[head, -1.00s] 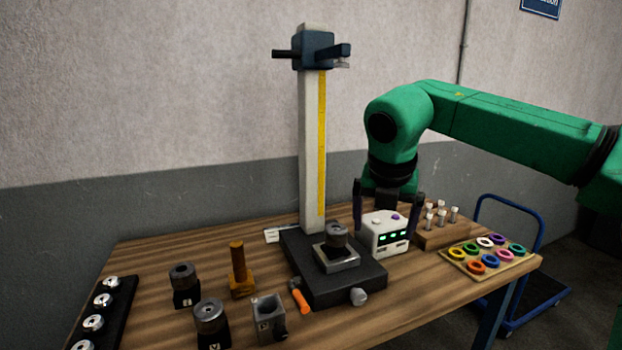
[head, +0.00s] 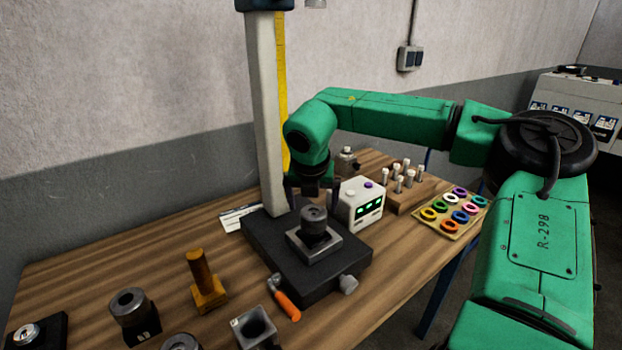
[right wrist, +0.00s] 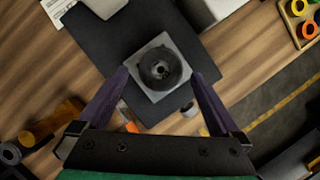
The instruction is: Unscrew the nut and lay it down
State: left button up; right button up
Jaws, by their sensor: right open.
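A dark round knurled-looking piece with a hole in its top (head: 314,213) stands upright on a pale square block (head: 327,250), on the black base (head: 270,255) of a tall column stand. I cannot tell whether this round piece is one part or a nut on a stud. It also shows in the right wrist view (right wrist: 160,68), between the fingers in the picture. My right gripper (head: 313,195) is open and empty, pointing down, close above or just behind the round piece. Its fingers (right wrist: 160,76) show clear gaps on both sides. My left gripper is out of view.
A white box with green lights (head: 358,207) stands close right of the gripper. The column (head: 265,120) rises just left. A peg block (head: 405,195) and a tray of coloured rings (head: 432,224) lie right. A brown post (head: 199,275) and an orange handle (head: 288,306) are at front left.

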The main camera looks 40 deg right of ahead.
aim_at(313, 213)
jog(key=x, duration=0.3)
jog(key=shift+d+f+p, duration=0.1)
jog(key=shift+p, duration=0.2)
jog(key=shift+d+f, duration=0.1)
jog(key=shift+f, duration=0.4)
jog(key=shift+w, duration=0.1)
jog(key=c, duration=1.4)
jog(key=shift+f+n, duration=0.1)
jog(key=shift+n, duration=0.6)
jog(key=shift+n+t+y, duration=0.5)
jog(key=shift+n, duration=0.5)
jog(key=n, duration=0.1)
jog(key=n+y+p, duration=0.1)
jog(key=n, duration=0.1)
jog(key=shift+r+n+t, duration=0.25)
jog(key=shift+n+t, duration=0.05)
jog(key=shift+n+y, duration=0.4)
jog(key=shift+n, duration=0.3)
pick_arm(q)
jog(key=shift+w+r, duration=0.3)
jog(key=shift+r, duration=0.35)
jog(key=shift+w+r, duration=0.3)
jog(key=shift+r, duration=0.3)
pick_arm(e)
jog(key=shift+f+n, duration=0.2)
jog(key=shift+n, duration=0.2)
